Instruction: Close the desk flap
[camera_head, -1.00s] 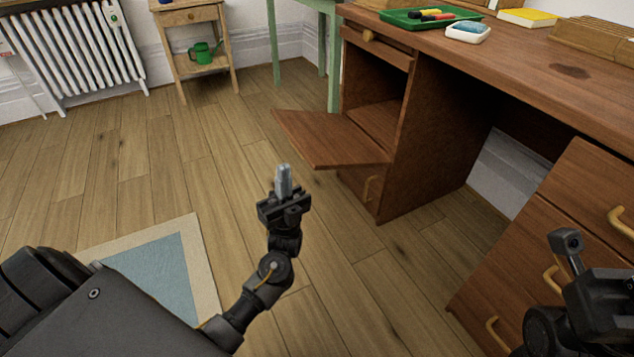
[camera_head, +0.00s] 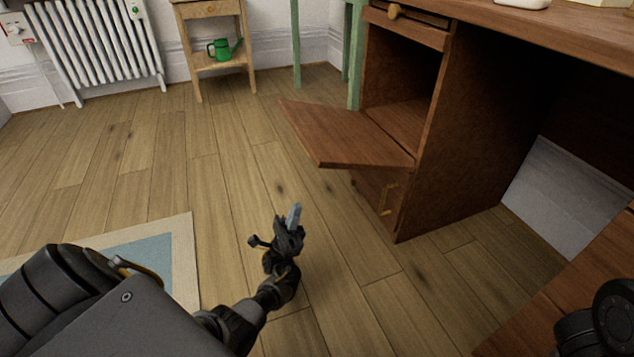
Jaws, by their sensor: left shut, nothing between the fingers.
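The desk flap (camera_head: 345,138) is a reddish-brown wooden panel. It is folded down and sticks out level from the left pedestal of the desk (camera_head: 462,130), leaving the compartment behind it open. My left gripper (camera_head: 293,215) points upward, below and to the left of the flap in the picture, apart from it. Its fingers are shut with nothing between them. At the lower right edge a dark part of my right arm shows, but its gripper fingers are out of the picture.
Below the flap is a drawer with a handle (camera_head: 388,197). A small wooden stand (camera_head: 222,66) holds a green watering can (camera_head: 222,48). A white radiator (camera_head: 98,50) stands by the wall. A blue rug (camera_head: 135,258) lies at lower left. Floor left of the flap is clear.

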